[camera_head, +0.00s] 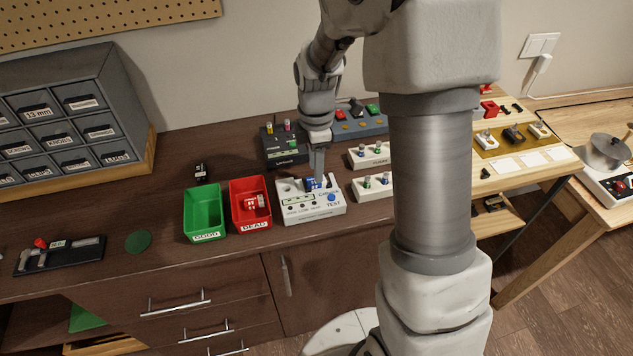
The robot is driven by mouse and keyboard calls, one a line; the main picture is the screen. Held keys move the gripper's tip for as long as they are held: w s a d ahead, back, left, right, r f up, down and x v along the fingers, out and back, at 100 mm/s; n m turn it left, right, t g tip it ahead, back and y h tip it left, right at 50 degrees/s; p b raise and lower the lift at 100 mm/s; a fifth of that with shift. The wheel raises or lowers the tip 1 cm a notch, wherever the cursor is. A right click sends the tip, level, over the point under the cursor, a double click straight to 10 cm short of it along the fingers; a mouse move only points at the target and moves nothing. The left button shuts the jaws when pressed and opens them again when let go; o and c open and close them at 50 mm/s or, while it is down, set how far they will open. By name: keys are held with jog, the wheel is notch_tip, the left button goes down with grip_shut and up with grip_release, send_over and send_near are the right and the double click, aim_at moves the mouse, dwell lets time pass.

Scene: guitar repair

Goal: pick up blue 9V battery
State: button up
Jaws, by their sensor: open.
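The blue 9V battery (311,185) appears as a small blue block on the white battery tester (298,211), towards its back. It is partly hidden by my gripper. My gripper (318,174) points down over the tester, with its fingertips at the blue block. The fingers look close together from this side, but they are open. I cannot tell whether they touch the block or stand on both sides of it.
A red DEAD bin (251,222) holding small items and an empty-looking green GOOD bin (205,233) stand left of the tester. Dark boxes (284,153) stand behind it. White boards with knobs (374,187) are close on the right. My arm hides part of the bench.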

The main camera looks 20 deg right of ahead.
notch_tip(320, 180, down, 3)
jog(key=shift+f, duration=0.2)
jog(key=shift+c, duration=0.3)
grip_shut()
jog(key=shift+r, duration=0.2)
